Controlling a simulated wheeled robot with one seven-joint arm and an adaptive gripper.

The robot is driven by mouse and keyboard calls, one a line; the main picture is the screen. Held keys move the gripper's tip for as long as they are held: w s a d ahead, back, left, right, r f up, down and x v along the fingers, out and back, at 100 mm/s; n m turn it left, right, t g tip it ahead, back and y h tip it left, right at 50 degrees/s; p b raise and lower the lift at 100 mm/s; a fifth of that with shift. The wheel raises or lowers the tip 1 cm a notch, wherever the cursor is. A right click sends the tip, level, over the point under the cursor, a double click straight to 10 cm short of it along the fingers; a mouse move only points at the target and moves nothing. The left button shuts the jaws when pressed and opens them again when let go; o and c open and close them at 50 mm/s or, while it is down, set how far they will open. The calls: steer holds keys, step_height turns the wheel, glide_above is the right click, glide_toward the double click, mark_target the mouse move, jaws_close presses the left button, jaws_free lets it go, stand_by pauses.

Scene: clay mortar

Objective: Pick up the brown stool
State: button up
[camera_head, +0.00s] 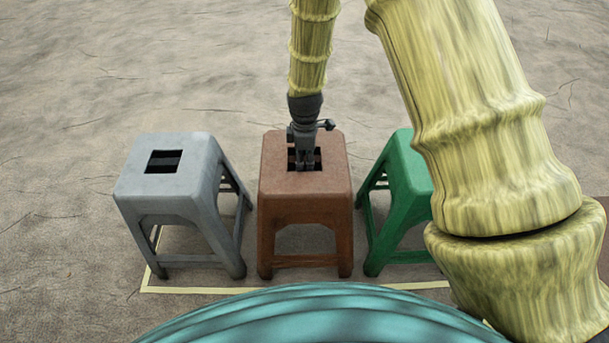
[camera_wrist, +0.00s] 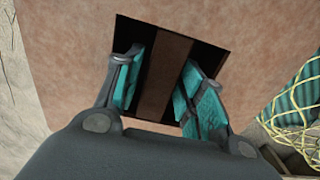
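The brown stool (camera_head: 305,208) stands upright on the floor between two other stools. Its square seat has a dark square opening crossed by a central bar, seen close up in the wrist view (camera_wrist: 165,80). My gripper (camera_head: 304,165) points down at this opening from above. In the wrist view my gripper (camera_wrist: 163,85) is open, its teal-padded fingers one on each side of the bar. A dark gap shows between the right finger and the bar. How deep the fingertips reach is hard to tell.
A grey stool (camera_head: 190,205) stands close on the left. A green stool (camera_head: 400,200) stands close on the right, partly hidden by my arm. A pale yellow line (camera_head: 185,290) runs along the floor in front. The floor behind is clear.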

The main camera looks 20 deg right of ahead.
steer(key=shift+f, duration=0.1)
steer(key=shift+c, duration=0.3)
jaws_close()
step_height(320, 180, up, 18)
steer(key=p, duration=0.4)
stand_by(0.4)
step_height(320, 180, up, 24)
steer(key=p, duration=2.2)
stand_by(0.3)
